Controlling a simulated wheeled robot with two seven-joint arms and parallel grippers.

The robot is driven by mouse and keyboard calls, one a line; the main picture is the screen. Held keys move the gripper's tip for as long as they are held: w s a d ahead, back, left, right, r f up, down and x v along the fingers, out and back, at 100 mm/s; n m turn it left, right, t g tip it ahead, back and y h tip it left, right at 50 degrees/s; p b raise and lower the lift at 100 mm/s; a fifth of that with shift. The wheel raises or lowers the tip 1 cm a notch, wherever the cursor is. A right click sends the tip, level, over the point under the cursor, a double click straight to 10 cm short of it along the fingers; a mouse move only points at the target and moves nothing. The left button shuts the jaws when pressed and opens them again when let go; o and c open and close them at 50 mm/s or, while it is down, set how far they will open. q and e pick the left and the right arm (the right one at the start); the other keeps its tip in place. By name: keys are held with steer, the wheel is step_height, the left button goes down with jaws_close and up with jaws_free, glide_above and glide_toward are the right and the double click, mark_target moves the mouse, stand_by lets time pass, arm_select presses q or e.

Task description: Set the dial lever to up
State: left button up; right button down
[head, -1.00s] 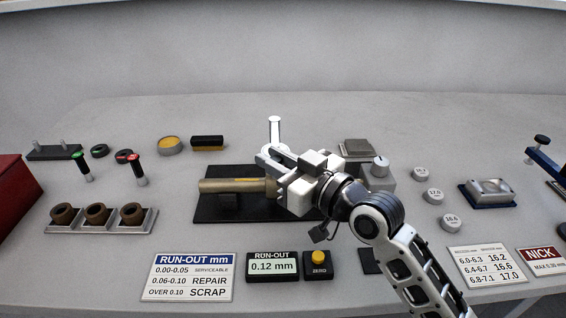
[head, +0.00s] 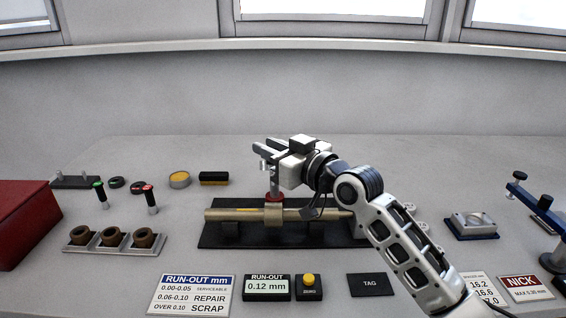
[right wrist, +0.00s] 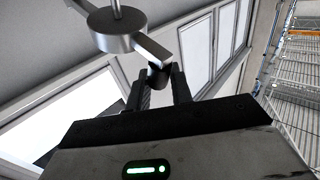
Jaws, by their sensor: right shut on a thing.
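The dial lever shows best in the right wrist view: a grey metal arm (right wrist: 150,49) runs from a round hub (right wrist: 117,28) to a dark end knob (right wrist: 159,76). My right gripper (right wrist: 162,92) is shut on that knob. In the head view my right gripper (head: 265,151) is level with the top of the grey upright post (head: 274,184) of the dial stand. A red ring is at the post's foot, above the brass shaft (head: 235,215). The gripper hides most of the lever, so I cannot tell its exact angle. My left gripper is not in view.
The shaft lies over a black base plate (head: 214,238). In front stand the run-out display (head: 267,288) reading 0.12 mm, a yellow zero button (head: 309,281) and a tag plate (head: 371,285). A tray of brown rings (head: 114,238) is at left, a red box (head: 25,222) beyond it.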

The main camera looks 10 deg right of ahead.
steer(key=shift+w+d+r, duration=0.2)
steer(key=shift+w+r, duration=0.15)
steer(key=shift+r, duration=0.05)
steer(key=shift+f, duration=0.1)
steer(key=c, duration=1.4)
jaws_free()
steer(key=shift+o, duration=0.3)
steer(key=shift+w+f, duration=0.15)
steer(key=shift+s, duration=0.2)
